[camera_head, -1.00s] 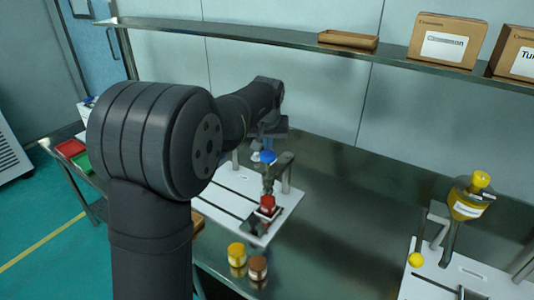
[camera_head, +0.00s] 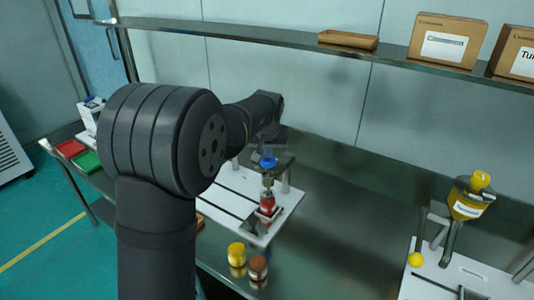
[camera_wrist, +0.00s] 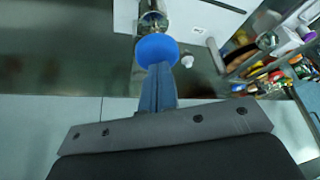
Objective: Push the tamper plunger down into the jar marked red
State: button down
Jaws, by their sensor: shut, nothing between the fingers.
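The red jar (camera_head: 267,204) stands on the white base plate of a metal stand, under the tamper plunger. The plunger has a blue knob (camera_head: 268,163) above a metal shaft (camera_head: 267,182). My gripper (camera_head: 270,150) is above the knob, partly hidden by my arm. In the wrist view, my shut fingers (camera_wrist: 158,68) overlap the near edge of the blue knob (camera_wrist: 157,47), with nothing between them. Whether they touch it I cannot tell. A shiny metal part (camera_wrist: 152,20) shows beyond the knob. The jar's inside is hidden.
A yellow jar (camera_head: 236,254) and a brown jar (camera_head: 258,267) stand in front of the stand. A second stand with a yellow funnel (camera_head: 467,206) is at the right. A shelf (camera_head: 290,40) with boxes runs above. The bench between the stands is clear.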

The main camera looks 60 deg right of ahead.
jog(key=shift+f, duration=1.6)
jog(key=shift+r, duration=0.1)
notch_tip(320, 180, up, 11)
dwell(0.3)
dwell(0.5)
